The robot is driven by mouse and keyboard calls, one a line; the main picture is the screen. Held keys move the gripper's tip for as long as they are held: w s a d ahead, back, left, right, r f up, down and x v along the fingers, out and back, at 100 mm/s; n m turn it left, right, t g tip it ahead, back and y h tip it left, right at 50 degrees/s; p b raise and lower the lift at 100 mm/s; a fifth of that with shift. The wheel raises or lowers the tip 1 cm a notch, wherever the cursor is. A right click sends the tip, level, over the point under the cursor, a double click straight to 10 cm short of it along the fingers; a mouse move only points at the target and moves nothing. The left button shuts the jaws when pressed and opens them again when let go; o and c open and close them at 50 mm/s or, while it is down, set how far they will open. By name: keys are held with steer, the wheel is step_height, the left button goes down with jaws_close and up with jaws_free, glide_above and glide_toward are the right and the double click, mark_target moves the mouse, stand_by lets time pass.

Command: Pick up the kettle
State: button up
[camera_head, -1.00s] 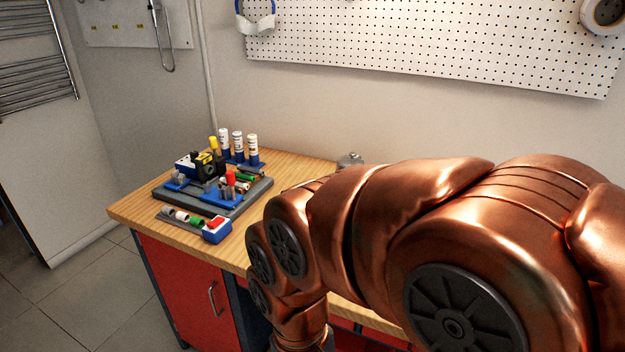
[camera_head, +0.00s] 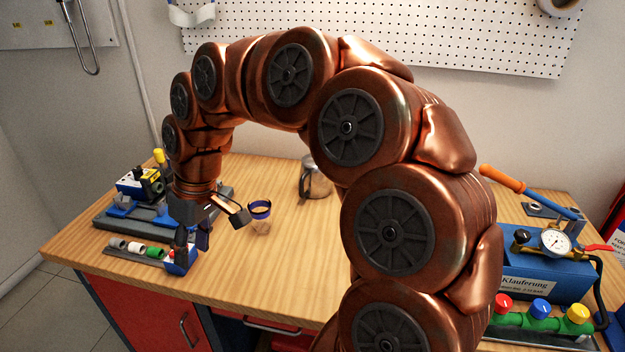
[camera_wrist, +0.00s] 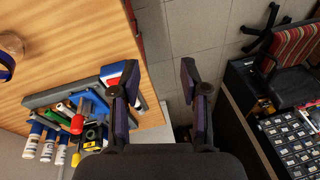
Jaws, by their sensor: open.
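The kettle (camera_head: 316,182) looks like a shiny, brownish metallic or glass pot with a handle on its left side. It stands upright towards the back of the wooden table in the head view, partly hidden behind my arm. It cannot be made out in the wrist view. My gripper (camera_head: 192,240) points down over the table's left part, to the left of the kettle and well apart from it. In the wrist view my gripper (camera_wrist: 160,80) has its two dark fingers spread with nothing between them.
A small blue-rimmed cup (camera_head: 260,218) stands between my gripper and the kettle. A tray of tools and bottles (camera_head: 125,222) lies near my gripper. A blue pump with a gauge (camera_head: 540,268) is at the right. The wooden table (camera_head: 275,275) is clear in front of the kettle.

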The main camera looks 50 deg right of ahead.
steer(key=w+d+r+t, duration=0.1)
steer(key=w+d+t, duration=0.1)
steer(key=w+d, duration=0.75)
steer(key=m+t+h+p, duration=0.1)
steer(key=m+h+p, duration=0.1)
steer(key=m, duration=0.1)
glide_above(303, 185)
steer(key=s, duration=0.3)
step_height(303, 185, down, 8)
steer(key=shift+w+p+x, duration=0.1)
steer(key=shift+p+x, duration=0.5)
steer(key=shift+x, duration=1.25)
steer(key=shift+w+p+x, duration=0.15)
steer(key=shift+p+x, duration=0.4)
steer(key=shift+x, duration=1.3)
steer(key=shift+d+r, duration=0.1)
steer(key=shift+d, duration=0.2)
jaws_close()
